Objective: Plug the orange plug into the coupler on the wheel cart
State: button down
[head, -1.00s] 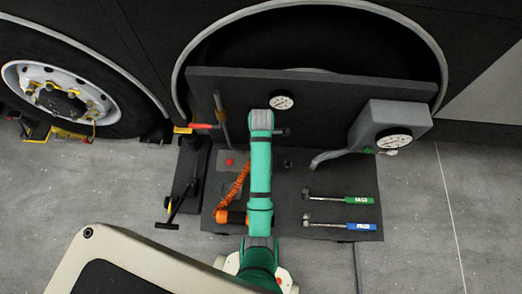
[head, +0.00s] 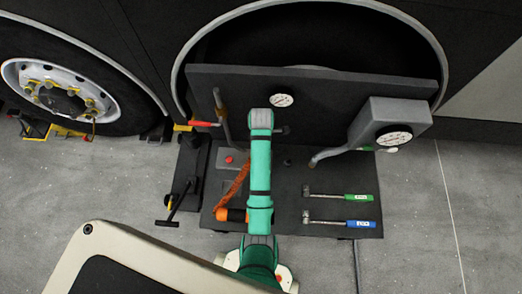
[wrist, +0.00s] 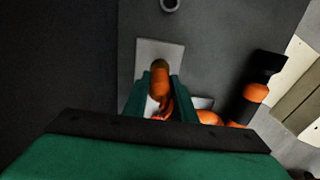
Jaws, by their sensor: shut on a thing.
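In the wrist view the orange plug (wrist: 160,75) is between the two green fingers of my gripper (wrist: 160,88), which is shut on it. Its dark tip points up the picture, over a pale plate (wrist: 172,50); I cannot tell whether it touches the plate. A round ring fitting (wrist: 170,4), perhaps the coupler, lies beyond it at the top edge, apart from the plug. In the head view a small dark round fitting (head: 287,162) shows on the wheel cart (head: 345,172), right of my arm. My arm hides the gripper and plug there.
An orange coiled cable (head: 236,185) runs beside my arm to an orange cylinder (head: 230,215). A red button (head: 229,160) is at the left. A grey gauge box (head: 388,125) and green-handled (head: 358,197) and blue-handled (head: 360,224) tools are at the right. An upright panel (head: 345,95) stands behind.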

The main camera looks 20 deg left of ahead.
jog(key=shift+f, duration=1.4)
jog(key=c, duration=1.4)
grip_release()
notch_tip(320, 180, up, 8)
jog(key=shift+f, duration=0.2)
